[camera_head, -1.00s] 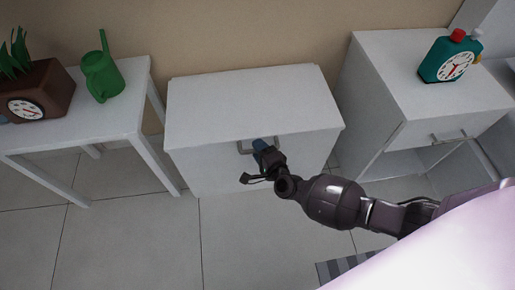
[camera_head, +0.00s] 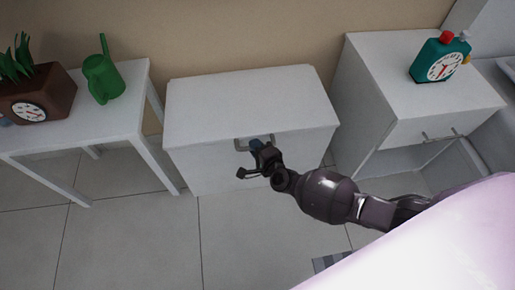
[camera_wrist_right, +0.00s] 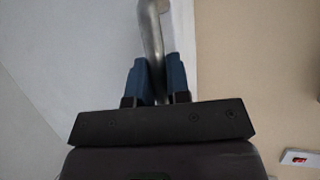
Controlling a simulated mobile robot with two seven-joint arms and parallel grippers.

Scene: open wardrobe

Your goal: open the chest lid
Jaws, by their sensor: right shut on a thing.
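The white chest (camera_head: 250,103) stands against the wall in the middle of the head view, with its lid down. A grey metal handle (camera_head: 240,144) is on its front near the lid's front edge. My right gripper (camera_head: 256,145) is at this handle. In the right wrist view the handle bar (camera_wrist_right: 153,40) runs between the two blue fingers of the gripper (camera_wrist_right: 159,80), which is shut on it. The gripper and wrist hide part of the handle and the chest front. My left gripper is not in view.
A white table (camera_head: 130,112) at left carries a green watering can (camera_head: 103,76) and a brown planter (camera_head: 40,95) with a clock face. A white cabinet (camera_head: 385,80) at right carries a teal clock (camera_head: 438,60). Tiled floor (camera_head: 130,235) in front of the chest is clear at left.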

